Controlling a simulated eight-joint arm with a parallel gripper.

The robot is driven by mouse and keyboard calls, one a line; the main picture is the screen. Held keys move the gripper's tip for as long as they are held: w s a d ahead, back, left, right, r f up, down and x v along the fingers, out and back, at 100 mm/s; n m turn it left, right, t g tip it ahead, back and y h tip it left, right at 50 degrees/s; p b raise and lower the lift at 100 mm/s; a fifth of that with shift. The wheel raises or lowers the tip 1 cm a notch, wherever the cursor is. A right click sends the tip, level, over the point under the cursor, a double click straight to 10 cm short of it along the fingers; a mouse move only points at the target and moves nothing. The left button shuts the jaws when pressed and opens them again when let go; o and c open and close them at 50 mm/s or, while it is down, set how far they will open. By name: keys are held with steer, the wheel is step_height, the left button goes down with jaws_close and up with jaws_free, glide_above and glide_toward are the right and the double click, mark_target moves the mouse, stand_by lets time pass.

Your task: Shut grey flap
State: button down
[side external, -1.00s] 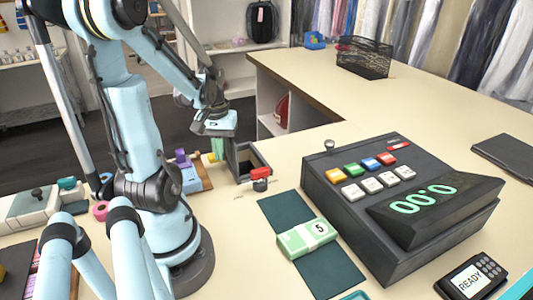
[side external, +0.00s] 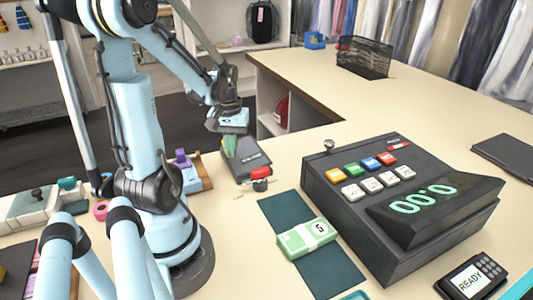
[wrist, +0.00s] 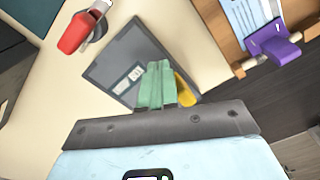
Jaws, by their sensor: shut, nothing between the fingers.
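The grey flap (side external: 252,160) lies over the top of its dark box on the counter and looks flat. In the wrist view the grey flap (wrist: 128,57) is a dark panel with a small pale label. My gripper (side external: 229,147) has green fingers that are shut and empty. In the wrist view my gripper (wrist: 158,85) overlaps the flap's lower edge. I cannot tell whether the fingertips touch the flap. The inside of the box is hidden.
A red-handled item (side external: 261,174) sits at the box's near side. A dark cash register (side external: 390,225) stands to the right, with a banknote bundle (side external: 306,237) on a dark mat. A wooden tray with a purple clip (wrist: 278,48) stands close beside the box.

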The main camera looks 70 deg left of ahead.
step_height(320, 180, up, 9)
steer(key=s, duration=0.1)
stand_by(0.9)
stand_by(0.8)
steer(key=w+d+m+t, duration=0.3)
steer(key=w+d+m, duration=0.2)
steer(key=d, duration=0.6)
steer(key=w+d+m+t, duration=0.4)
steer(key=d+m, duration=0.3)
steer(key=d, duration=0.5)
steer(key=shift+w+f, duration=0.45)
steer(key=shift+w, duration=0.05)
